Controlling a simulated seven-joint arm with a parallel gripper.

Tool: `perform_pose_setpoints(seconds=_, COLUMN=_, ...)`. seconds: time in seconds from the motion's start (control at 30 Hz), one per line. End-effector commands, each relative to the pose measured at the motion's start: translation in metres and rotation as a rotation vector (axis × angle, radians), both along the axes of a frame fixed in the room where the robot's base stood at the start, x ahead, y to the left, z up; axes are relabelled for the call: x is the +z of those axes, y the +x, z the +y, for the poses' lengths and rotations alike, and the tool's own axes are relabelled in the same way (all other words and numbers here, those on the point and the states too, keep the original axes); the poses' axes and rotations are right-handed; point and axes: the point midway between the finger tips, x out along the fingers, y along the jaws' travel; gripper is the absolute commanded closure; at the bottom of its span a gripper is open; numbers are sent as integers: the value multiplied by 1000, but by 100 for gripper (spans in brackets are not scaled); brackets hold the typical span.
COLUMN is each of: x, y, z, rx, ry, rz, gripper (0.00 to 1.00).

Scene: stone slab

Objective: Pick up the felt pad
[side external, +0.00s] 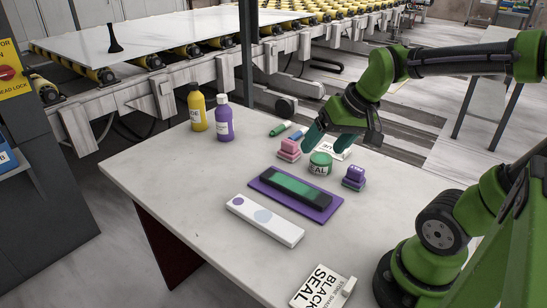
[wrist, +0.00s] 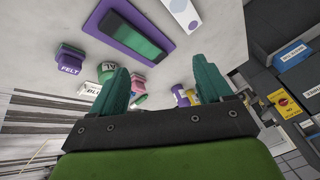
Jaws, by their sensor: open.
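The felt pad (wrist: 70,60) is a small purple block lettered FELT at the left of the wrist view. In the side view the purple stacked block (side external: 354,177) sits on the slab, right of a green round tub (side external: 320,164). My gripper (side external: 326,145) is open and empty above the far part of the slab, behind the tub and up-left of the felt pad. In the wrist view the gripper (wrist: 160,68) has its teal fingers spread apart, and the felt pad lies left of both fingers.
A pink stacked block (side external: 289,150) and a white box (side external: 336,149) are close to the gripper. A purple tray (side external: 257,184) with a green-black pad lies in front. Yellow (side external: 197,110) and purple (side external: 224,121) bottles stand at the back left. The slab's left front is clear.

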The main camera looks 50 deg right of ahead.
Motion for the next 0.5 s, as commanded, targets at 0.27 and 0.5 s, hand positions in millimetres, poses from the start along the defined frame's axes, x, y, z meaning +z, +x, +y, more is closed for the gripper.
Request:
perform_pose_setpoints(seconds=0.27, x=-42, y=5, z=-151, rx=98, ry=-94, rz=331, gripper=21)
perform_pose_setpoints(seconds=0.5, x=-47, y=-5, z=-206, rx=436, ry=-156, rz=452, gripper=21)
